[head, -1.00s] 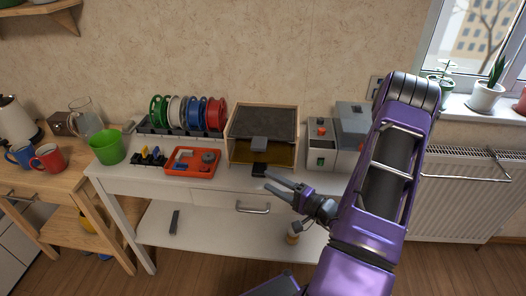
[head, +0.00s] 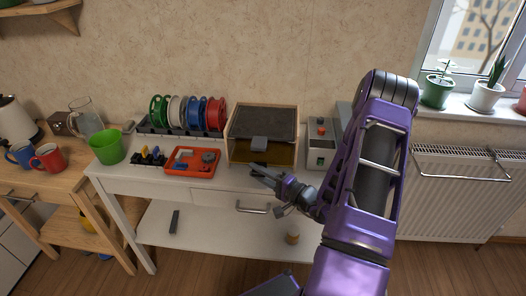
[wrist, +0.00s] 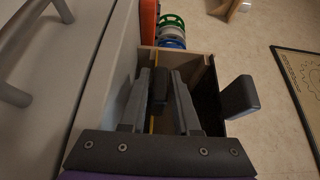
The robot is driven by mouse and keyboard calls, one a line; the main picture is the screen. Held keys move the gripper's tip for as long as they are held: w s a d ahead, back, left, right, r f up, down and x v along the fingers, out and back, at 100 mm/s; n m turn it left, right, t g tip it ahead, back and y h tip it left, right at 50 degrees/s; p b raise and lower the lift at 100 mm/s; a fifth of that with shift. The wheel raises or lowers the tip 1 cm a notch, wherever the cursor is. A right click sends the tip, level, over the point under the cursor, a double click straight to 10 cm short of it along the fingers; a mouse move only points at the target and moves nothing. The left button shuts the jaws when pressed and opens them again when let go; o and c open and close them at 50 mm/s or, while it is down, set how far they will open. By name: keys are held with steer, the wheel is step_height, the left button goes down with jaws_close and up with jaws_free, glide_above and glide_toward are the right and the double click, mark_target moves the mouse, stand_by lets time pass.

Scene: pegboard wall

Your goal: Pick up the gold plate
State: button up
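The gold plate (head: 243,152) lies low inside the open-fronted wooden box on the white table. In the wrist view only a thin yellow strip of it (wrist: 155,122) shows between my fingers. A small black block (wrist: 158,88), seemingly a tab at the plate's front edge, sits between the fingers. My gripper (head: 258,172) is at the front of the box, pointing towards it. In the wrist view my gripper (wrist: 159,85) has its two fingers apart, one on each side of the black block. Whether either finger touches it I cannot tell.
A drawer handle (head: 253,208) juts out below.

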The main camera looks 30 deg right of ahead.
jaws_close()
steer(key=shift+r, duration=0.2)
